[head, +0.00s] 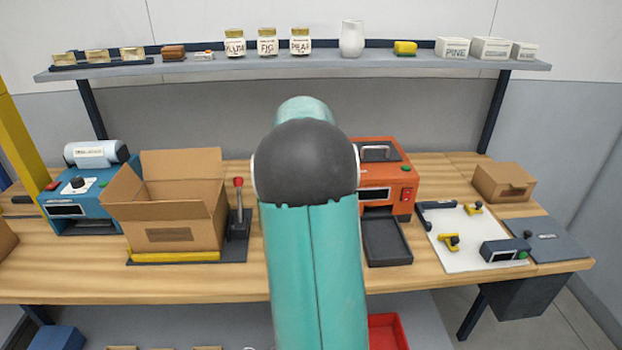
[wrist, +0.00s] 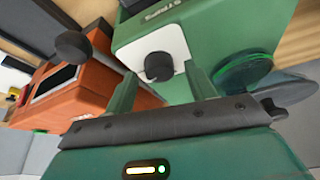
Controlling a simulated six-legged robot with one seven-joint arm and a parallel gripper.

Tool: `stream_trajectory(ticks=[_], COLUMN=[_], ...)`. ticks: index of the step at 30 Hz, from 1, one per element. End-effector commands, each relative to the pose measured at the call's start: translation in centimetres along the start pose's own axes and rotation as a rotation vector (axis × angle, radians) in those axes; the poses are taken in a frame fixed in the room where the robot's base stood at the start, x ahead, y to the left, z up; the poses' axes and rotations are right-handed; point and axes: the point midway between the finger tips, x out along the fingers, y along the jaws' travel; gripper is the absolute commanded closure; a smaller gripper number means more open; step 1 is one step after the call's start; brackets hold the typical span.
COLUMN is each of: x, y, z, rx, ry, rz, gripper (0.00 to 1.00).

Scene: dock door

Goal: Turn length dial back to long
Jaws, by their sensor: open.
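In the wrist view a green machine (wrist: 215,25) with upside-down lettering that seems to read "STRIPS" carries a black dial (wrist: 158,66) on a white plate (wrist: 168,42). No long or short marks can be read, so its setting cannot be told. My gripper (wrist: 161,82) is open, its two green fingers apart with the dial showing between their tips. I cannot tell whether either finger touches it. In the head view my arm hides my gripper and this green machine. A blue machine (head: 52,192) at the left also has a black dial (head: 75,182) on a white plate.
An orange machine (head: 388,160) stands right of my arm; it also shows in the wrist view (wrist: 75,95). An open carton (head: 175,205) and red-topped lever (head: 239,205) stand left. A shelf (head: 300,64) runs above.

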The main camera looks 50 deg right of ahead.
Motion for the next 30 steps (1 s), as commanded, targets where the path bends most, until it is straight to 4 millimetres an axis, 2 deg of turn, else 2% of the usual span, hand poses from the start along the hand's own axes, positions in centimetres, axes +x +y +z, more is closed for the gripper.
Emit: stream_trajectory(ticks=[5, 12, 18, 23, 30], x=[-3.0, -8.4, -11.9, -13.1, -13.2], y=[-0.1, -0.1, 0.0, 0.0, 0.0], z=[-0.1, -0.1, -0.1, 0.0, 0.0], rx=[0.0, -0.002, 0.001, 0.0, 0.0], ry=[0.006, 0.006, 0.004, 0.002, 0.001], rz=[-0.003, -0.003, -0.002, -0.001, 0.0], gripper=[0.45, 0.45, 0.45, 0.45, 0.45])
